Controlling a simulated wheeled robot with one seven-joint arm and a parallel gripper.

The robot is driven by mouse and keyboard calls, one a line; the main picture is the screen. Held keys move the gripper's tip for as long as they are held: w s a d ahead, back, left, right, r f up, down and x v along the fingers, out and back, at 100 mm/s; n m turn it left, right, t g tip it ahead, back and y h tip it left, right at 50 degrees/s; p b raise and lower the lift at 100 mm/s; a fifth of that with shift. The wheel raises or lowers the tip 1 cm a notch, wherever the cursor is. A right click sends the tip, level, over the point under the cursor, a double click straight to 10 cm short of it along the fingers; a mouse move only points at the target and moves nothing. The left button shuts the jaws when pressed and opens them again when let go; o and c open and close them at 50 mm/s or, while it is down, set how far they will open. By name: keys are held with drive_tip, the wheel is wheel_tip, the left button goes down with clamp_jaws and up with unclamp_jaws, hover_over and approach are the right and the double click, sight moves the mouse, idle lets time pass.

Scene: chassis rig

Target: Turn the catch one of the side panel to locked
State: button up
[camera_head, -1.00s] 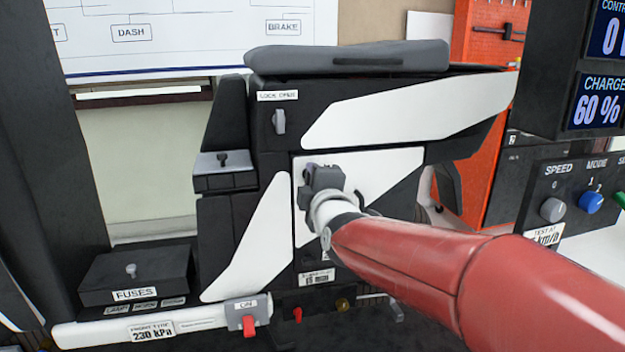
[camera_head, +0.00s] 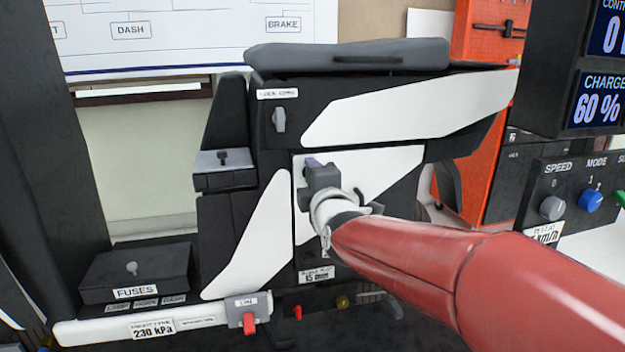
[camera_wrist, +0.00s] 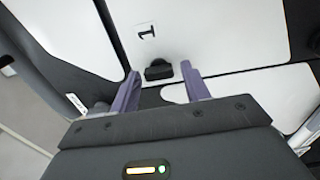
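The side panel (camera_head: 395,168) is a white plate on the dark chassis body; it also shows in the wrist view (camera_wrist: 215,35). Catch one is a small black knob (camera_wrist: 158,71) near the panel's edge, below a printed "1" in the wrist view. My gripper (camera_head: 312,163) is at the panel's upper left in the head view and hides the catch there. In the wrist view my gripper's two purple fingers (camera_wrist: 160,72) are apart, one on each side of the catch. A gap shows on both sides, and I cannot tell whether either finger touches it.
A grey knob (camera_head: 279,119) sits under a label above the panel. A dark seat (camera_head: 345,57) tops the body. A fuse box (camera_head: 135,275) is at lower left, a red switch (camera_head: 249,324) below. A control box (camera_head: 570,190) stands at right beside my arm.

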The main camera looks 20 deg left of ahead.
drive_tip(key=shift+o, duration=0.5)
drive_tip(key=v, duration=0.8)
drive_tip(key=shift+a, duration=0.1)
drive_tip(key=s+d+f+m+g+h+p, duration=0.25)
drive_tip(key=d+m, duration=0.25)
drive_tip(key=d, duration=0.3)
drive_tip(key=s+d+f+m+g+h+p, duration=0.1)
drive_tip(key=s+d+m+h, duration=0.15)
drive_tip(key=d+m, duration=0.4)
drive_tip(key=s+d+f+m+g+h+p, duration=0.2)
drive_tip(key=s+d+f+m+g, duration=0.1)
drive_tip(key=s+d+m, duration=0.3)
drive_tip(key=s+d+f+m+g+h+p, duration=0.1)
drive_tip(key=s+d+f+m+g+h, duration=0.1)
drive_tip(key=s+d+m, duration=0.5)
drive_tip(key=s+d+f+g, duration=0.1)
drive_tip(key=s+d, duration=0.1)
drive_tip(key=s, duration=0.1)
drive_tip(key=shift+d+f+h+p, duration=0.15)
drive_tip(key=shift+f+h+p, duration=0.1)
drive_tip(key=shift+h+p, duration=0.1)
